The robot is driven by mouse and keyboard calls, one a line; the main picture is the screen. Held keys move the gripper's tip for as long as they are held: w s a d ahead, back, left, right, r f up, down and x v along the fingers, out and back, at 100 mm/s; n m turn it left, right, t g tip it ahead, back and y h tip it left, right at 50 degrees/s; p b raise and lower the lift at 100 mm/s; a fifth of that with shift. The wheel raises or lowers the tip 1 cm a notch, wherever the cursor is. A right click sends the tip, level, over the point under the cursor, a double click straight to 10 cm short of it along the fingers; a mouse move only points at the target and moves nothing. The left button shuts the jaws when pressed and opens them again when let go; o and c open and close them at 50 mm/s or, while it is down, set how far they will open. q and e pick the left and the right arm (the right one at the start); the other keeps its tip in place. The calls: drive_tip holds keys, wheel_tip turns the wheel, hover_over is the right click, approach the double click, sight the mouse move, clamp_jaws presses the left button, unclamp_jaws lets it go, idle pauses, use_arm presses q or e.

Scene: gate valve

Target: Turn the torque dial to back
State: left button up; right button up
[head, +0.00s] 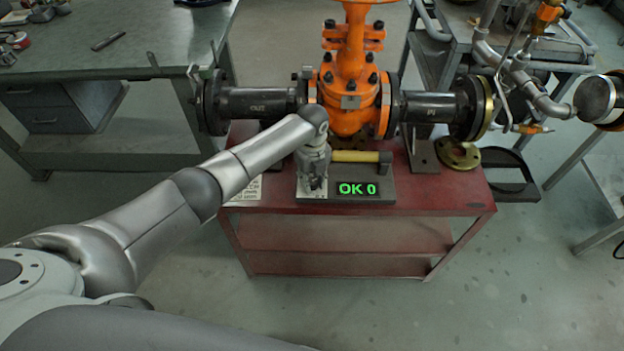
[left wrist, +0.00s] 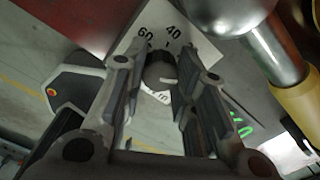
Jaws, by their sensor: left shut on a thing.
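The torque dial (left wrist: 160,70) is a dark round knob on a white scale plate (left wrist: 190,48), with the marks 60 and 40 readable in the left wrist view. My left gripper (left wrist: 158,84) is shut on the dial, one finger on each side. In the head view my left gripper (head: 313,182) points down over the left end of the dark tester base and hides the dial. The green display (head: 357,189) beside it reads OK 0; part of it also shows in the left wrist view (left wrist: 240,124). My right gripper is not in view.
A tool with a yellow grip (head: 356,157) lies along the back of the tester. The orange gate valve (head: 349,100) with its dark pipes stands close behind on the red cart (head: 440,192). A brass flange (head: 458,154) lies at the right. The cart's front right is clear.

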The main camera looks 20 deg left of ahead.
sight(312, 181)
use_arm(q)
drive_tip(key=shift+s+d+f+m, duration=0.1)
drive_tip(key=shift+s+d+m, duration=0.1)
drive_tip(key=shift+m, duration=0.5)
drive_tip(key=o, duration=1)
drive_tip(key=shift+a, duration=0.1)
drive_tip(key=shift+o, duration=0.2)
drive_tip(key=shift+w, duration=0.1)
drive_tip(key=shift+a+r, duration=0.1)
drive_tip(key=shift+r, duration=0.55)
wheel_tip(312, 181, up, 11)
drive_tip(key=shift+f, duration=0.1)
